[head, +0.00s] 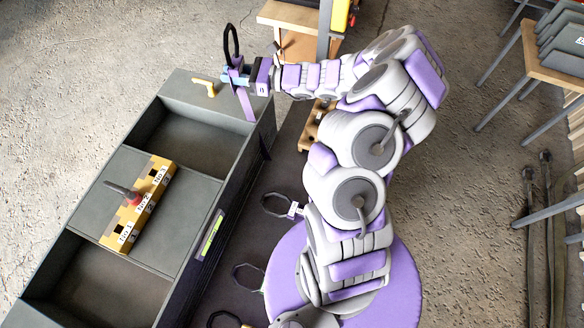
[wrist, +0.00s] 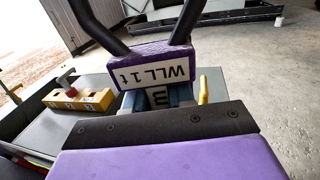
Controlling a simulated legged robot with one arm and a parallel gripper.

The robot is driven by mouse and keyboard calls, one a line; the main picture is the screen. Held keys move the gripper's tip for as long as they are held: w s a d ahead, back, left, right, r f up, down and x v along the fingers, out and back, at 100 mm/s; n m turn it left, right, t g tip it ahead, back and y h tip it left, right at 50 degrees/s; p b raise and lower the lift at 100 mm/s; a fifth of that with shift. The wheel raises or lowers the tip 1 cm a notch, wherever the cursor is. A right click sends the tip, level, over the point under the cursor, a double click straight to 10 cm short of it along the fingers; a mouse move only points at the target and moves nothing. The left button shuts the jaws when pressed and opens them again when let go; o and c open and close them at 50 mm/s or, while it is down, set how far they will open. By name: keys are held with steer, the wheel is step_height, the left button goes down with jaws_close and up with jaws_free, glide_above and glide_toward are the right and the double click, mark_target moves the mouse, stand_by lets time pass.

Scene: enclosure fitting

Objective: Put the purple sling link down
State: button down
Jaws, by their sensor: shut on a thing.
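The purple sling link (head: 243,104) has a black ring (head: 231,42) standing up from it. My gripper (head: 234,78) is shut on the link and holds it over the far right corner of the grey enclosure (head: 187,86). In the wrist view the purple link (wrist: 150,50) fills the middle, with a white label reading "WLL 1t" upside down. The gripper's blue-grey fingers (wrist: 165,97) show just below it. I cannot tell whether the link touches the enclosure's rim.
A yellow block (head: 148,207) marked No.1 to No.3 lies across the enclosure's middle, bearing a red piece with a grey shank (head: 122,191). The far compartment (head: 185,143) looks empty.

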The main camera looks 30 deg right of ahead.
steer(key=shift+a+f, duration=0.15)
steer(key=shift+a, duration=0.55)
steer(key=shift+a, duration=0.1)
